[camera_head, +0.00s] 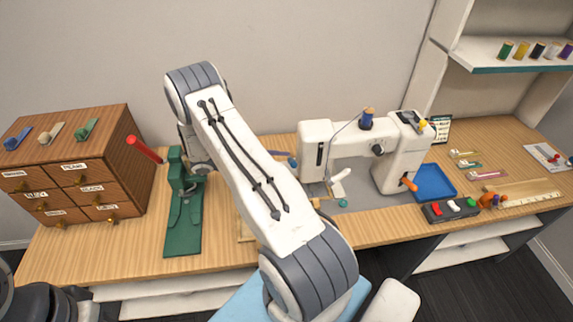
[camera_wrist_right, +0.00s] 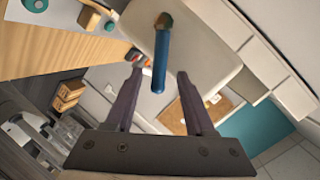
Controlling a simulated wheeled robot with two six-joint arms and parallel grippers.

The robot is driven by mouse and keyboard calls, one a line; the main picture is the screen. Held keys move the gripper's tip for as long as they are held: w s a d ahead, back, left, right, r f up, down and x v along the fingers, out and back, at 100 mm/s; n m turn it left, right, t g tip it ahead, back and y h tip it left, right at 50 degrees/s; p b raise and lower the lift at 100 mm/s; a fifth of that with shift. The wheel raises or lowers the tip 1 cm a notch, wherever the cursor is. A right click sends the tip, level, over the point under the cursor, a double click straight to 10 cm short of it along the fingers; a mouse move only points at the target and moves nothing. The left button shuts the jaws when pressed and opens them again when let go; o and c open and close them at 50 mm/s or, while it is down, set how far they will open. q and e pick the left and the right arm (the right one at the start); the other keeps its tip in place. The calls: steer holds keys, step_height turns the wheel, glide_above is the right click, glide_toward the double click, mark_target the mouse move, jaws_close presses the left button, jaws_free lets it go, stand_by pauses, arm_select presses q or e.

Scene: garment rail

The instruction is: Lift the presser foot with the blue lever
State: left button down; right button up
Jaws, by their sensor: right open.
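The white sewing machine (camera_head: 340,139) stands on the table right of centre. The blue lever (camera_head: 292,162) sticks out from the left end of its head. In the right wrist view the blue lever (camera_wrist_right: 161,62) hangs from a copper-coloured pivot on the white housing. My right gripper (camera_wrist_right: 160,80) is open, with one dark finger on each side of the lever's lower end; I see no contact. In the head view the right gripper (camera_head: 280,153) shows only partly, beside the lever, behind my arm. I cannot make out the presser foot clearly.
A green press (camera_head: 184,220) with a red handle and a wooden drawer cabinet (camera_head: 125,150) stand left. A blue tray (camera_head: 433,182) and a black button box (camera_head: 450,209) lie right of the machine. A blue spool (camera_head: 367,119) sits on top of the machine.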

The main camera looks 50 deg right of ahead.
steer(key=b+v, duration=0.2)
steer(key=v, duration=0.6)
